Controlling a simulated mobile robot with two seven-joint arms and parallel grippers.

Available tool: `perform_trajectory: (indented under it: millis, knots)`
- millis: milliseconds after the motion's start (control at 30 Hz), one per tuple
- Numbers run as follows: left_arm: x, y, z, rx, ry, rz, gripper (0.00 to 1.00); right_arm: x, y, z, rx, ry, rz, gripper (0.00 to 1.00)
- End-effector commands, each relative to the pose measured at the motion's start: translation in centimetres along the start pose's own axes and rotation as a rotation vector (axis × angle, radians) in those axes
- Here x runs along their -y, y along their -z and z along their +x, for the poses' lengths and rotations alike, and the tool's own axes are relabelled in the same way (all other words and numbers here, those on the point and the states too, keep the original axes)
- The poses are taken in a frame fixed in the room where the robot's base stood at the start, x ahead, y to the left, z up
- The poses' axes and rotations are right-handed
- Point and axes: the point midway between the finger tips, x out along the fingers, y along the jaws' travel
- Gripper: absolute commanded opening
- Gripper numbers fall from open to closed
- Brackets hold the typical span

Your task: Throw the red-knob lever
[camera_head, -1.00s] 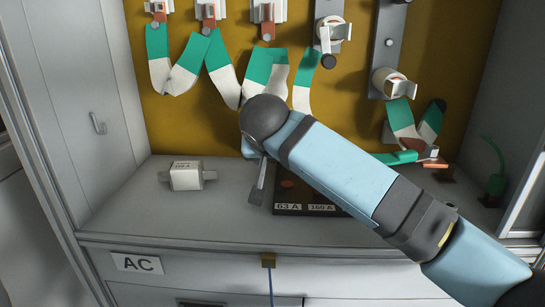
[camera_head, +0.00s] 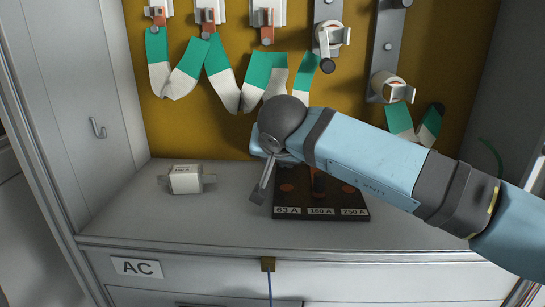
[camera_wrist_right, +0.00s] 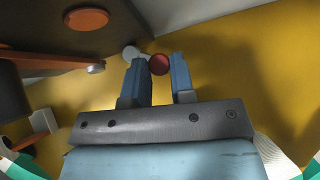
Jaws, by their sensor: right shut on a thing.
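The red knob (camera_wrist_right: 159,64) shows between the two blue fingertips in the right wrist view, with a pale rounded metal part (camera_wrist_right: 131,52) beside it. My right gripper (camera_wrist_right: 160,68) is shut on the red knob. A dark test block (camera_head: 345,212) marked 63 A, 160 A and 250 A lies on the shelf below the arm, with reddish-orange discs on top. An upright orange-red part on it is half covered by the arm. My left gripper is not in view.
A white fuse (camera_head: 186,179) lies on the grey shelf (camera_head: 215,228) to the left, with clear shelf around it. Green and white straps (camera_head: 222,75) hang from terminals on the yellow back panel (camera_head: 140,105). Grey cabinet walls close both sides.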

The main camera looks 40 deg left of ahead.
Motion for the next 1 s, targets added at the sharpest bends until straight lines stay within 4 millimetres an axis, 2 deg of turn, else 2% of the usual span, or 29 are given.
perform_trajectory:
  millis: [233, 500, 1000]
  knots:
    - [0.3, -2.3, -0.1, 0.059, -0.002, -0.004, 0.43, -0.9, 0.3, -0.2, -0.002, 0.134, 0.135, 0.00]
    - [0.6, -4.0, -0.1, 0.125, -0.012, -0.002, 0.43, -1.5, 0.6, -0.5, 0.000, 0.246, 0.248, 0.00]
    - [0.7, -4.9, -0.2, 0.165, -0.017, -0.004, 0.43, -1.7, 0.8, -0.8, 0.000, 0.308, 0.308, 0.00]
